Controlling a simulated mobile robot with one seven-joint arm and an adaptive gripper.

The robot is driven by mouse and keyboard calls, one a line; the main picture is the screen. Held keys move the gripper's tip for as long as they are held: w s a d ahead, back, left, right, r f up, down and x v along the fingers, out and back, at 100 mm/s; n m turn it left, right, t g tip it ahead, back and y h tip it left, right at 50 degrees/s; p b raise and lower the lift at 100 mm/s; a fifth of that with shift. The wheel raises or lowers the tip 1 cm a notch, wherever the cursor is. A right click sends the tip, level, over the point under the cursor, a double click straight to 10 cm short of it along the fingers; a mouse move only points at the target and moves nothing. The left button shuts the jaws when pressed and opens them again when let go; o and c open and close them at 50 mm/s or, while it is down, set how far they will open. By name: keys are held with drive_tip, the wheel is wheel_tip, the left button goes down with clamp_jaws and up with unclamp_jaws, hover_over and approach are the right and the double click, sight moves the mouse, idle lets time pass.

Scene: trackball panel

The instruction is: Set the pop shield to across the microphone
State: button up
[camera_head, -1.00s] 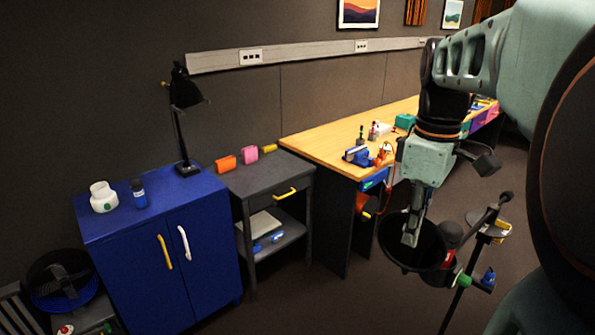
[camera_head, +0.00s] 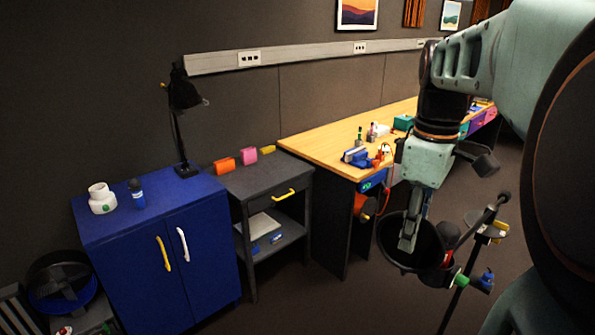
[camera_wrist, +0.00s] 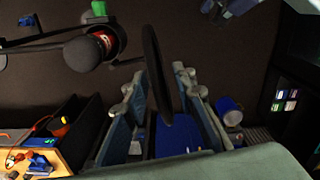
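The pop shield (camera_head: 384,250) is a round black disc on the microphone stand, facing the head camera. In the wrist view the pop shield (camera_wrist: 152,50) shows edge-on. The microphone (camera_head: 450,238), dark with a red band, is just right of the shield; its head (camera_wrist: 100,45) shows at upper left in the wrist view, to the side of the disc. My gripper (camera_head: 408,245) overlaps the shield in the head view. In the wrist view my gripper (camera_wrist: 163,85) has its fingers apart, one on each side of the disc, with gaps visible. Whether either finger touches is unclear.
The stand's boom (camera_head: 488,212) and a green knob (camera_head: 462,280) are close right of the shield. A wooden workbench (camera_head: 320,148) with tools stands behind. A blue cabinet (camera_head: 200,262) and grey side table (camera_head: 270,178) are at left. Floor around the stand looks clear.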

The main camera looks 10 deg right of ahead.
wheel_tip(320, 180, up, 12)
drive_tip(key=shift+r, duration=0.1)
idle(0.4)
